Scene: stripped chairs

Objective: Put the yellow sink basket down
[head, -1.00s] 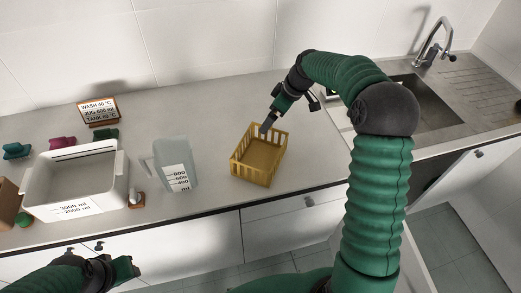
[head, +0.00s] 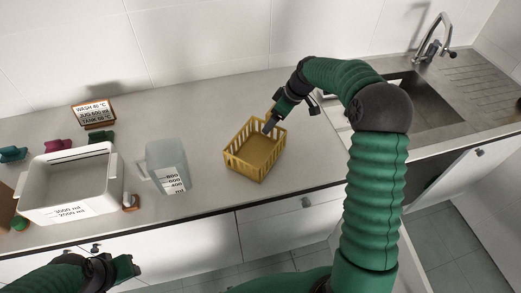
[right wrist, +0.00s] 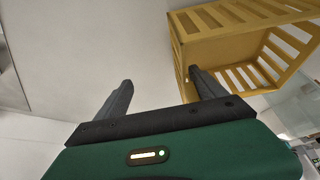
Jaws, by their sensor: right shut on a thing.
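The yellow sink basket (head: 255,153), an open box with slatted walls, is over the counter between the jug and the sink in the head view. My right gripper (head: 270,124) is at its far right wall and shut on it. In the right wrist view the basket (right wrist: 245,38) is at upper right, with one finger of the right gripper (right wrist: 158,82) against its rim. Whether the basket's underside touches the counter cannot be told. My left gripper (head: 122,268) is low at the left, in front of the counter; its finger gap is unclear.
A clear measuring jug (head: 167,168) stands left of the basket. A white tank (head: 70,212) is farther left, with a sign (head: 93,113) behind it. The sink (head: 425,103) is at right. The counter (head: 205,110) behind the jug and basket is clear.

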